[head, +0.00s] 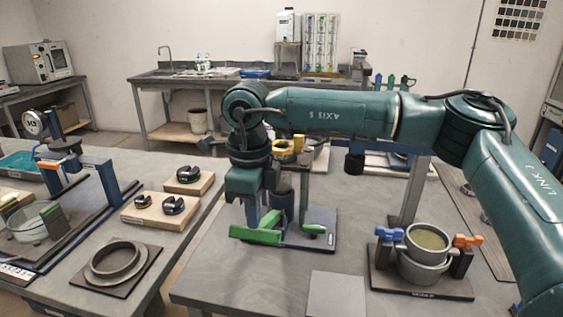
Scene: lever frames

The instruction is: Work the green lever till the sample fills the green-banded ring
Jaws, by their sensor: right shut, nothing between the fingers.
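The green lever (265,237) lies low across a dark base plate (322,243) on the front table. Part of the plate and fixture is hidden behind my right arm. My right gripper (252,218) points down at the left part of the lever, shut and empty; I cannot tell whether it touches the lever. A smaller green piece (315,229) sits at the right of the plate. Behind the gripper is a dark blue cylinder (283,203). I cannot make out which ring has the green band, or the sample. My left gripper is not in view.
A grey cup fixture (428,240) with blue and orange handles stands to the right. A flat grey plate (336,294) lies at the front edge. The left table holds ring-shaped parts on wooden boards (160,212) and a dark ring (115,260). A gap separates the tables.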

